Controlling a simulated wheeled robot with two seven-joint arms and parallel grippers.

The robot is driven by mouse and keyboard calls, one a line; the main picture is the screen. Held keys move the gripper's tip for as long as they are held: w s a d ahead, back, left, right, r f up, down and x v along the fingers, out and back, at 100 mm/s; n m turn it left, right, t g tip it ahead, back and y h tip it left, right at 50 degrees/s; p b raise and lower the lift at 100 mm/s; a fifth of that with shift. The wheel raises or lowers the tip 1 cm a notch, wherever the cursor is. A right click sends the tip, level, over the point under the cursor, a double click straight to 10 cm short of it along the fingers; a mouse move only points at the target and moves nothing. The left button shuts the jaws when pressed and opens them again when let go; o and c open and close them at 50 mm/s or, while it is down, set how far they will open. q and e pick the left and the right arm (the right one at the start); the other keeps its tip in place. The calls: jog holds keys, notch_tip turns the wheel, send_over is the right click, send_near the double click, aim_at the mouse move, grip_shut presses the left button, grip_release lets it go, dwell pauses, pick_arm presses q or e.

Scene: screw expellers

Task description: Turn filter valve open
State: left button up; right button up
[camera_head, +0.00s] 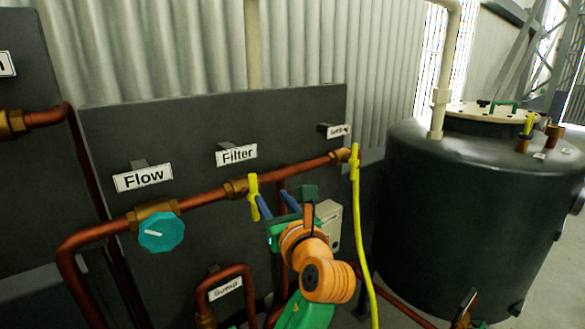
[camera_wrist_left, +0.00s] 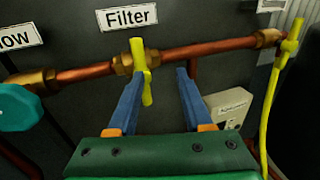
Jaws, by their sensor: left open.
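The filter valve has a yellow handle (camera_head: 253,197) on the copper pipe below the "Filter" sign (camera_head: 237,154). The handle stands roughly upright, across the pipe. In the left wrist view the handle (camera_wrist_left: 146,88) shows close beside the left-hand blue finger, toward the gap between the fingers. My left gripper (camera_head: 276,203) is open, its fingers pointing at the pipe just right of the handle in the head view. The gripper also shows in the left wrist view (camera_wrist_left: 158,76). I cannot tell whether a finger touches the handle. My right gripper is not in view.
A teal flow knob (camera_head: 161,232) sits to the left on the same pipe. Another yellow handle (camera_head: 354,160) with a yellow hose (camera_head: 362,250) is to the right. A beige box (camera_head: 329,222) is behind my wrist. A large dark tank (camera_head: 450,220) stands at right.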

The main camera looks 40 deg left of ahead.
aim_at(254, 187)
pick_arm(q)
jog(key=shift+y, duration=0.4)
jog(key=s+a+r, duration=0.1)
jog(key=s+a+r+p, duration=0.1)
jog(key=a, duration=0.1)
jog(key=shift+a+r+p, duration=0.3)
jog(key=shift+r, duration=0.1)
jog(key=shift+w+a+f, duration=0.35)
jog(key=shift+w+a, duration=0.25)
jog(key=shift+w+a+f, duration=0.35)
jog(key=shift+w+a, duration=0.2)
jog(key=shift+a, duration=0.05)
jog(key=shift+w+a+f, duration=0.1)
jog(key=shift+w+f, duration=0.05)
jog(key=shift+w, duration=0.1)
jog(key=shift+s+d+r, duration=0.25)
jog(key=shift+s, duration=0.05)
grip_shut()
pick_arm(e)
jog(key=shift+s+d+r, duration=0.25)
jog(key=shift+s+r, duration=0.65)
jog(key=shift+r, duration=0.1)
